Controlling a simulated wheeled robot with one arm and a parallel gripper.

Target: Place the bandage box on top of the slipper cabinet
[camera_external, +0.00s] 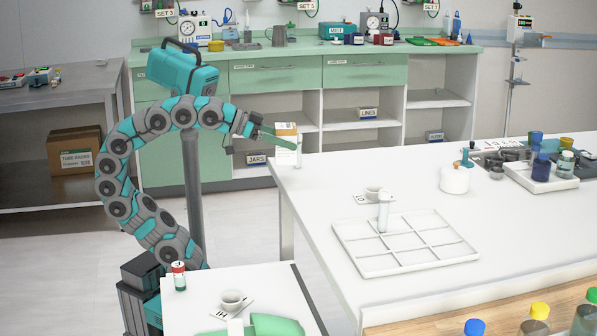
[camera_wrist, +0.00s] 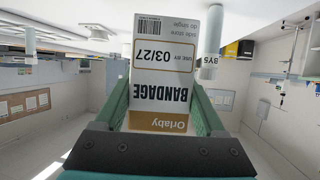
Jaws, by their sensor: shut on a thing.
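The bandage box (camera_wrist: 162,105) is white with an orange-brown band and black print reading "BANDAGE". It stands between the two green fingers of my gripper (camera_wrist: 164,100) in the wrist view, where its print appears upside down. In the external view the box (camera_external: 286,128) shows at my gripper (camera_external: 284,141), held out beside the left corner of the white table. My gripper is shut on it. No label in view names a slipper cabinet, so I cannot tell which piece of furniture it is.
A white table (camera_external: 330,185) lies at right with a divided tray (camera_external: 400,263) and a white canister (camera_external: 454,180). A small translucent cylinder (camera_external: 298,152) is close to my gripper. A green cabinet (camera_external: 275,75) with open shelves stands behind. Open floor (camera_external: 235,225) lies between.

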